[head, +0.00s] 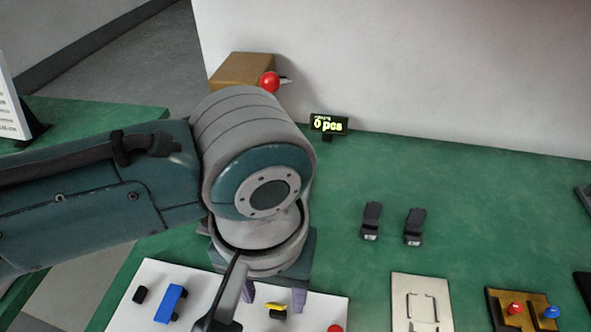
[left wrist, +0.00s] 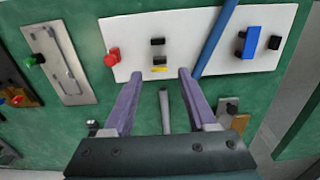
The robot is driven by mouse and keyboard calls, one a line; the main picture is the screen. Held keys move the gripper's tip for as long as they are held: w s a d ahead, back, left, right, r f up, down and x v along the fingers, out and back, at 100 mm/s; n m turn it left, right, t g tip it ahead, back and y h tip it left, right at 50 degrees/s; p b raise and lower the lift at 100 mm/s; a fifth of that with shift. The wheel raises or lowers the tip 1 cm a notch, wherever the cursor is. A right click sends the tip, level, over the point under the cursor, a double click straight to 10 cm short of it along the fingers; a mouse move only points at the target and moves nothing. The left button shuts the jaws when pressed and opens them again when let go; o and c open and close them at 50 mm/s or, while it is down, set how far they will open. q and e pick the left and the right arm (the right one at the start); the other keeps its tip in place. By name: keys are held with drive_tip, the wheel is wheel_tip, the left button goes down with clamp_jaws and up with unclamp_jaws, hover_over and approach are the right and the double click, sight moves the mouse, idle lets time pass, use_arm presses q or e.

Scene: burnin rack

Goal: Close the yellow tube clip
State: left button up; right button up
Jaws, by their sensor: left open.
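The yellow tube clip (head: 277,308) is a small yellow piece on a black base, on the white board (head: 335,304). In the left wrist view the yellow clip (left wrist: 159,69) shows as a short yellow bar with black parts above it. I cannot tell how far its lid stands open. My left gripper (head: 273,297) points down over the board with purple fingers. In the left wrist view my left gripper (left wrist: 159,74) is open, with the clip between the fingertips in the picture and nothing held. My right gripper is not in view.
A blue block (head: 170,303), a small black block (head: 140,294) and a red knob (head: 335,328) are on the board. A blue rod (left wrist: 216,38) crosses it beside the fingers. A metal plate (head: 422,301) lies to the right. Two black clips (head: 371,220) (head: 414,226) stand behind.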

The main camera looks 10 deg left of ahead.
sight(274, 305)
use_arm(q)
wheel_tip(274, 305, down, 4)
drive_tip(key=shift+f+b, duration=0.25)
drive_tip(key=shift+b, duration=0.3)
clamp_jaws()
